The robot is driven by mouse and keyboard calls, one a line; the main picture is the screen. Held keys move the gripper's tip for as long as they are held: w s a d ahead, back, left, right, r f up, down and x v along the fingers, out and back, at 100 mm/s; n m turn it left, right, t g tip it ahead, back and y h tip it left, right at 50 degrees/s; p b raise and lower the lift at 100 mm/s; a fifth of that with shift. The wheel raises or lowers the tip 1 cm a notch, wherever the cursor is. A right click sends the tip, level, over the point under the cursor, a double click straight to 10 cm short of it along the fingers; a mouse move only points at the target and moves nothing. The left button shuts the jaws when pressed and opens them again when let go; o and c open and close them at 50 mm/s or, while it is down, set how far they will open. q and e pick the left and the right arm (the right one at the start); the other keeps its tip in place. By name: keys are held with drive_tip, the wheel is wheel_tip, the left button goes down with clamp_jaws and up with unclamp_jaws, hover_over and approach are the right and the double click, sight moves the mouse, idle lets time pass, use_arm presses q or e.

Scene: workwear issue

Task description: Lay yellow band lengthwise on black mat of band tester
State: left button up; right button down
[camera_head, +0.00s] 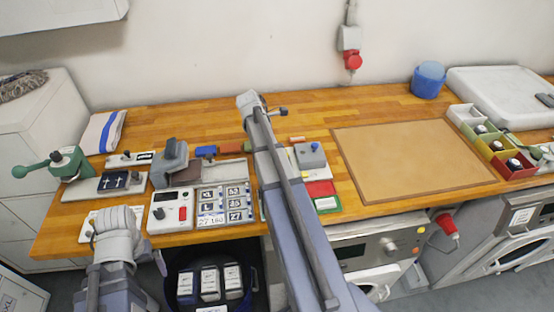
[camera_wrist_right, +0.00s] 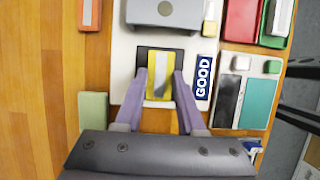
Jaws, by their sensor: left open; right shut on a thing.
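In the right wrist view, the two purple fingers of my right gripper (camera_wrist_right: 162,76) are shut on a yellow band (camera_wrist_right: 155,62) with a pale stripe. The band lies over the black mat (camera_wrist_right: 142,57) of the white band tester (camera_wrist_right: 123,75). Its length runs up and down the picture, and dark mat shows on both sides. I cannot tell whether it touches the mat. In the head view, my right arm hides the mat, the band and the right gripper. My left gripper (camera_head: 117,221) is open at the front left of the bench.
The tester's grey block (camera_wrist_right: 165,12) stands just beyond the mat, with a GOOD label (camera_wrist_right: 203,77) beside it. Red (camera_wrist_right: 241,22) and green trays are close by. A white-and-red device (camera_head: 172,212) stands right of my left gripper. A brown board (camera_head: 410,160) lies clear at right.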

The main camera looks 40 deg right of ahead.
drive_tip(key=shift+f+b, duration=1.65)
drive_tip(key=shift+f, duration=0.15)
drive_tip(key=shift+f, duration=0.25)
drive_tip(key=c, duration=0.5)
unclamp_jaws()
drive_tip(key=shift+r, duration=0.1)
drive_tip(key=shift+r, duration=0.15)
drive_tip(key=shift+w+a+r+p, duration=0.1)
drive_tip(key=shift+a+r+p, duration=0.05)
drive_tip(key=shift+r+p, duration=0.45)
drive_tip(key=p+v, duration=1)
drive_tip(key=shift+a+r, duration=0.2)
drive_tip(key=shift+r, duration=0.15)
